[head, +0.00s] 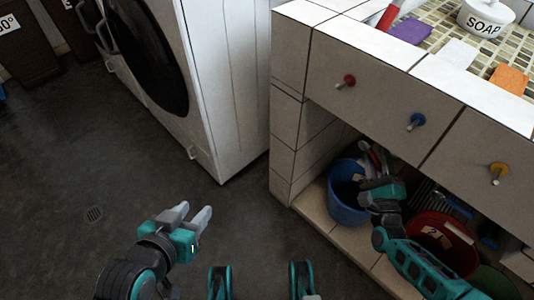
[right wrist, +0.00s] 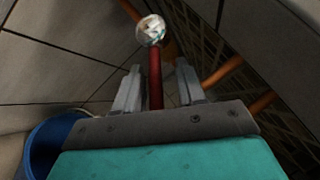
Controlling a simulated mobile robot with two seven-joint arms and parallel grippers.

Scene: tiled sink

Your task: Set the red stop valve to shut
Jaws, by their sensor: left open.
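In the right wrist view, a red bar (right wrist: 155,75), seemingly the stop valve's handle, runs up to a shiny round silver end (right wrist: 151,30). My right gripper (right wrist: 157,85) is open, with one finger on each side of the red bar and a visible gap on both sides. In the head view, my right gripper (head: 375,165) reaches into the open space under the sink counter, and the valve is mostly hidden there. My left gripper (head: 196,218) is open and empty above the floor, left of the counter.
A blue bucket (head: 344,207) stands beside my right gripper, and a red tub (head: 455,258) stands under my right forearm. Orange pipes (right wrist: 222,70) run behind the red bar.

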